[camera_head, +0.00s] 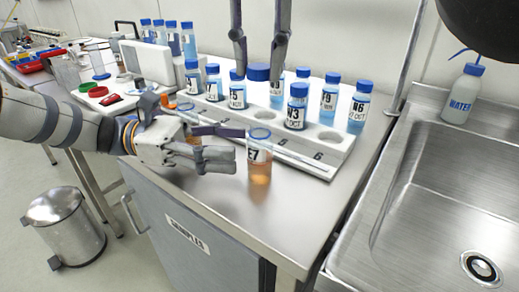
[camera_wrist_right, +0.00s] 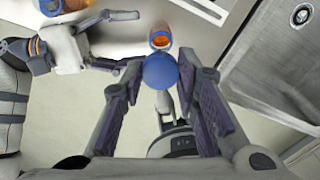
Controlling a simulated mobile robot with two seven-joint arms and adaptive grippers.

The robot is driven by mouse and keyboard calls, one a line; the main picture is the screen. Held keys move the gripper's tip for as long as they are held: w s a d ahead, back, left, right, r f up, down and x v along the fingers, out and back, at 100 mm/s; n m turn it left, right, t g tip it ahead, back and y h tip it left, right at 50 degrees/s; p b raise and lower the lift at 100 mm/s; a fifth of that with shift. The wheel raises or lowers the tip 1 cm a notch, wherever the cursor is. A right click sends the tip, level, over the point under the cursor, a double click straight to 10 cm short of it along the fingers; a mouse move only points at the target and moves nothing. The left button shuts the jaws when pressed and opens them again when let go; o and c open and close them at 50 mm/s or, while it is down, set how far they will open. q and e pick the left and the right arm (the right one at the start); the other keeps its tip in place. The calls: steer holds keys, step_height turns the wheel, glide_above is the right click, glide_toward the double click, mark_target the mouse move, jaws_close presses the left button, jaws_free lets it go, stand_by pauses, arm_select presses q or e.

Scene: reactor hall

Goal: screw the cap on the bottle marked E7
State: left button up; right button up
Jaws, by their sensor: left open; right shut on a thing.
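The bottle E7 (camera_head: 260,170) stands upright and uncapped on the steel bench, in front of the white rack. It holds orange liquid and its label reads E7. It also shows in the right wrist view (camera_wrist_right: 160,38), just beyond the cap. My right gripper (camera_head: 259,68) is shut on a blue cap (camera_head: 259,73) and holds it above and behind the bottle in the head view. The cap (camera_wrist_right: 160,71) sits between the fingertips in the right wrist view. My left gripper (camera_head: 240,146) is open and empty, its fingertips just left of the bottle.
The white rack (camera_head: 322,166) behind the bottle holds several blue-capped labelled bottles. A steel sink (camera_head: 440,190) is at the right, with a WATER wash bottle (camera_head: 463,95) behind it. Bare bench lies in front and to the right of E7.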

mark_target(248, 146)
arm_select(q)
steer(key=d, duration=0.5)
steer(key=shift+s+d, duration=0.25)
steer(key=shift+s, duration=0.1)
jaws_close()
arm_select(e)
steer(key=shift+f, duration=2.5)
